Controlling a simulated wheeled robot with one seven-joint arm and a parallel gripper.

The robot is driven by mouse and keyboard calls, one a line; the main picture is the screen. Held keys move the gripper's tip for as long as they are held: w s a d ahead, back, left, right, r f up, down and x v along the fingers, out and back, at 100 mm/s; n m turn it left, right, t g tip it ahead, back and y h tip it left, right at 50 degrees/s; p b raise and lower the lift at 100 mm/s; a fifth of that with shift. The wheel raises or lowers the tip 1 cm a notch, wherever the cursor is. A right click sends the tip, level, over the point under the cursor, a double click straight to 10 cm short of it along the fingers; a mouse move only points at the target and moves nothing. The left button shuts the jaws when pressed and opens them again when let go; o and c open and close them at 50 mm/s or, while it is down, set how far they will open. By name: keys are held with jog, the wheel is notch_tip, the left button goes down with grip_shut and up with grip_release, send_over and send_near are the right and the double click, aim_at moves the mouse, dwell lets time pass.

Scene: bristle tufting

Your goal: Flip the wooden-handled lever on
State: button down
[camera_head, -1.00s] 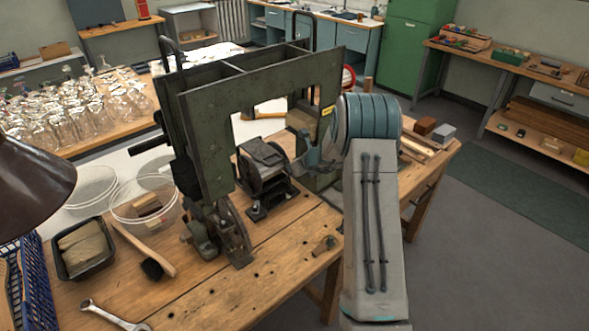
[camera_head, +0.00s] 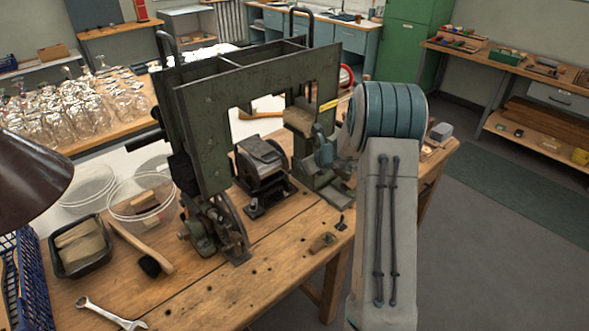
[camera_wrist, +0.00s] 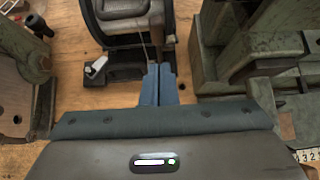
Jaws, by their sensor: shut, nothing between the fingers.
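A short wooden handle with a dark fitting (camera_head: 322,243) lies low at the bench's front edge in the head view; I cannot tell for certain that it is the lever. In the wrist view no wooden handle shows clearly. My gripper (camera_wrist: 160,72) is shut and empty, its blue fingers pointing at the dark base of the small black machine (camera_wrist: 126,28). A small pale tab (camera_wrist: 97,67) sits on that base, left of the fingertips and apart from them. In the head view the machine (camera_head: 262,170) stands left of my wrist, and my fingertips are not clear.
A tall green metal frame (camera_head: 215,130) stands on the wooden bench (camera_head: 200,290), left of my arm. A green casting (camera_wrist: 260,45) stands close right of my fingers.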

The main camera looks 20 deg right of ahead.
jog(key=s+d+r, duration=0.1)
jog(key=s+r, duration=0.3)
jog(key=r, duration=0.2)
jog(key=shift+w+d, duration=0.1)
dwell(0.4)
jog(key=s+a+r+n+g, duration=0.2)
jog(key=s+a+r+n, duration=0.2)
jog(key=s+a+n, duration=0.35)
jog(key=s+a+r+n+g, duration=0.2)
jog(key=s+a+r+n, duration=0.35)
jog(key=s+n, duration=0.35)
jog(key=s+n+g+h, duration=0.1)
jog(key=s+n+h, duration=0.3)
jog(key=s+n, duration=1.1)
jog(key=s+d, duration=0.1)
jog(key=s, duration=0.3)
jog(key=shift+s+f+g, duration=0.3)
jog(key=shift+f+g, duration=0.1)
jog(key=shift+a, duration=0.2)
